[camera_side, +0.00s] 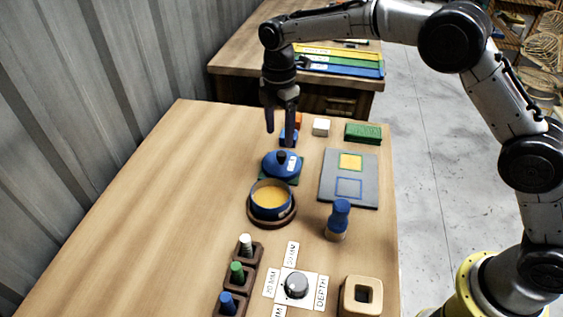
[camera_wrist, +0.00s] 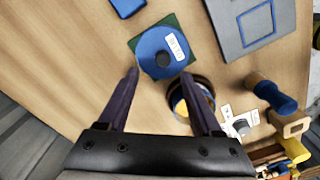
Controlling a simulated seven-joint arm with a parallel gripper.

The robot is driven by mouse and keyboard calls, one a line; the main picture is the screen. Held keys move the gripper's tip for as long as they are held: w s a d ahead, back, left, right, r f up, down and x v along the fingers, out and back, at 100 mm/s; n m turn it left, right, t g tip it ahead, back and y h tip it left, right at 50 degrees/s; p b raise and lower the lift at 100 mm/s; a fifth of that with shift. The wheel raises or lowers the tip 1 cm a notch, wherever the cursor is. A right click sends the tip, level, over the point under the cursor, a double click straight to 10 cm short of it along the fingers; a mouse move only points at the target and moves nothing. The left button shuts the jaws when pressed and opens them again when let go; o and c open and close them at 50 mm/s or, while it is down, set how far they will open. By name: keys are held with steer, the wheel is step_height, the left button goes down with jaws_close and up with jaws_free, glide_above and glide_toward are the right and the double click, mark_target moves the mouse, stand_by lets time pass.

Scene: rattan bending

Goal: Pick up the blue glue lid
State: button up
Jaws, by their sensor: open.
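The blue glue lid (camera_side: 281,166) with a dark knob and a white label lies on a green square mat (camera_side: 296,180). In the wrist view the lid (camera_wrist: 151,57) lies just beyond the fingertips, near the top middle. My gripper (camera_side: 279,130) is open and empty, pointing down above the table behind the lid. In the wrist view its two fingers (camera_wrist: 160,73) are spread apart. The blue glue pot (camera_side: 271,199) with yellow glue stands uncovered on a brown round base in front of the lid; in the wrist view it is partly hidden by the right finger.
A grey board (camera_side: 334,191) with a yellow square lies right of the lid. A blue-handled tool (camera_side: 340,216) stands by the pot. A blue block (camera_side: 288,138), white block (camera_side: 321,127) and green block (camera_side: 363,133) sit behind. The table's left side is clear.

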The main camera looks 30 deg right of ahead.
mark_target(281, 154)
steer(key=shift+s+f, duration=0.15)
steer(key=shift+f, duration=1.7)
steer(key=shift+s+f, duration=0.1)
steer(key=shift+f, duration=1.7)
jaws_close()
